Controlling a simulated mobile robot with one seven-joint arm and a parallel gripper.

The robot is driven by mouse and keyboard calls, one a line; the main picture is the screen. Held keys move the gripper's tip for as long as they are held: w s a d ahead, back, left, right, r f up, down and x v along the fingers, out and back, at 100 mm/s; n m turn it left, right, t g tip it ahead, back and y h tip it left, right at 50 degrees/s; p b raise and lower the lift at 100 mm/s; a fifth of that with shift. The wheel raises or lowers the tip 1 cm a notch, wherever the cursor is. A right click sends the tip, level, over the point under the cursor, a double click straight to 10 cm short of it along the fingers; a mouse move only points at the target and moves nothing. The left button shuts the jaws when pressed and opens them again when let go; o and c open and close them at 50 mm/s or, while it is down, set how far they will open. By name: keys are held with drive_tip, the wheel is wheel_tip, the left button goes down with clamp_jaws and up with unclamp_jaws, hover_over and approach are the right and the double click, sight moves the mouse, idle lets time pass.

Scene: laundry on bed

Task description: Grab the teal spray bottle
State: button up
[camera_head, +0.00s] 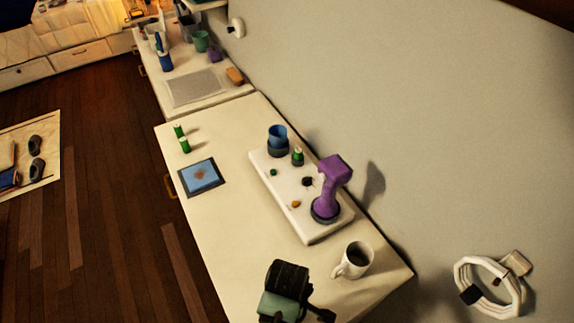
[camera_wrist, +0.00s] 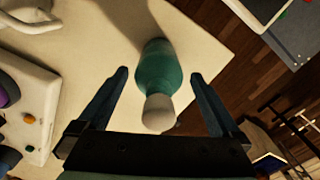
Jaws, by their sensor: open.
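The teal spray bottle (camera_wrist: 160,68) shows in the wrist view, with a teal body and a pale cap or nozzle end (camera_wrist: 158,112) towards my gripper. It is over the cream table top and casts a long shadow. My gripper (camera_wrist: 159,76) is open, with one dark finger to each side of the bottle. A gap shows between the bottle and each finger, so neither appears to touch it. In the head view, a dark and teal part of my arm (camera_head: 287,290) shows at the bottom edge; I cannot make out the bottle there.
A white mug (camera_head: 353,260) stands nearby on the table (camera_head: 222,225). A white board (camera_head: 284,205) holds a purple drill-like tool (camera_head: 332,185), a blue cup (camera_head: 278,138) and small items. A blue-faced frame (camera_head: 201,178) lies to the left. The wall bounds the right side.

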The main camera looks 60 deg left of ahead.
drive_tip(key=shift+f, duration=1.05)
drive_tip(key=c, duration=1.6)
